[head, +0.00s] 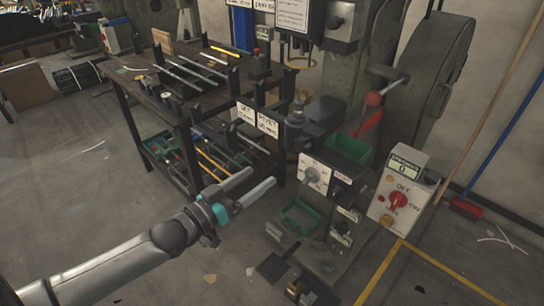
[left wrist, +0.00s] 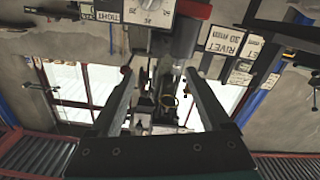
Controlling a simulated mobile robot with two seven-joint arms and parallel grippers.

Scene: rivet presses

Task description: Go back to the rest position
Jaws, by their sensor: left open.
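My left gripper (head: 262,178) is open and empty, in front of the rivet press (head: 335,172). Its two grey fingers point right and slightly up in the head view, with a teal part at their base. In the left wrist view the open fingers of the left gripper (left wrist: 159,74) stand apart with nothing between them. Behind them is a press with a white dial (left wrist: 152,8) and a RIVET label (left wrist: 225,40). My right gripper is in neither view.
A dark workbench (head: 165,95) with rods and tools stands left of the press. A control box (head: 398,190) with a red switch stands to the right. Green bins (head: 348,147) sit on the press. The floor at the lower left is mostly clear. A broom (head: 467,208) leans on the right wall.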

